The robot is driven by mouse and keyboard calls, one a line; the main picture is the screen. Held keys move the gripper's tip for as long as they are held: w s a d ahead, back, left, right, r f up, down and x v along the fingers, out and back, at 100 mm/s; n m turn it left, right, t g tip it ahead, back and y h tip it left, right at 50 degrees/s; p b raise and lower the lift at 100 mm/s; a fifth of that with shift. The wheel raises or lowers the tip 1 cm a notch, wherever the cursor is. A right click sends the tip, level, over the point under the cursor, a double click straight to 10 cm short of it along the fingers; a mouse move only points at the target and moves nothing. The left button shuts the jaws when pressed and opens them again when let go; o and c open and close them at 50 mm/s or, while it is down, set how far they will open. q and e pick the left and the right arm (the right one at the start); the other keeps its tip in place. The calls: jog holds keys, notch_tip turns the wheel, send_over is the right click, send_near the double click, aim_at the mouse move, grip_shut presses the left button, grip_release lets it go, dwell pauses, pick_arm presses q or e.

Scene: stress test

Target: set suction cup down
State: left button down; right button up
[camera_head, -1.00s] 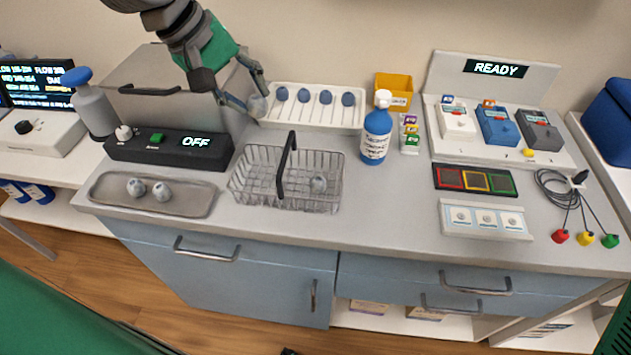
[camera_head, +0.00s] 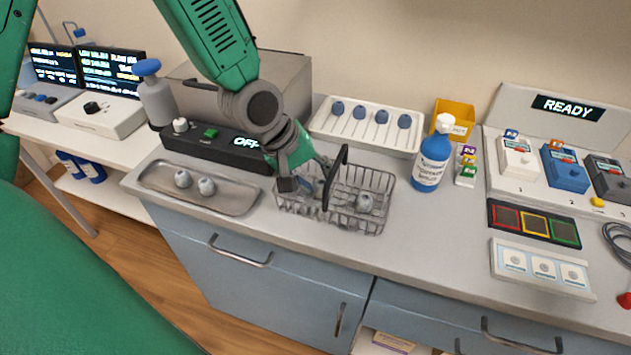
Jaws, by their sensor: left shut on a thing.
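My left gripper (camera_head: 312,182) reaches down over the left part of the wire basket (camera_head: 372,224), by its dark handle (camera_head: 335,178). It is shut on a suction cup, which its fingers and wrist mostly hide. Another grey suction cup (camera_head: 365,203) sits in the right part of the basket. Two more suction cups, one left (camera_head: 183,179) and one right (camera_head: 206,186), lie in the shallow metal tray (camera_head: 235,207). My right gripper is not in view.
A blue-and-white bottle (camera_head: 431,160) stands right of the basket, before a yellow bin (camera_head: 455,115). A black control box (camera_head: 225,150) reading OFF lies behind the metal tray. Free counter shows between the basket and the coloured panel (camera_head: 533,223).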

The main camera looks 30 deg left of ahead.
pick_arm(q)
jog(key=shift+f, duration=0.45)
jog(key=c, duration=1.2)
grip_release()
jog(key=shift+r, duration=0.1)
jog(key=p+v, duration=0.2)
jog(key=v, duration=1)
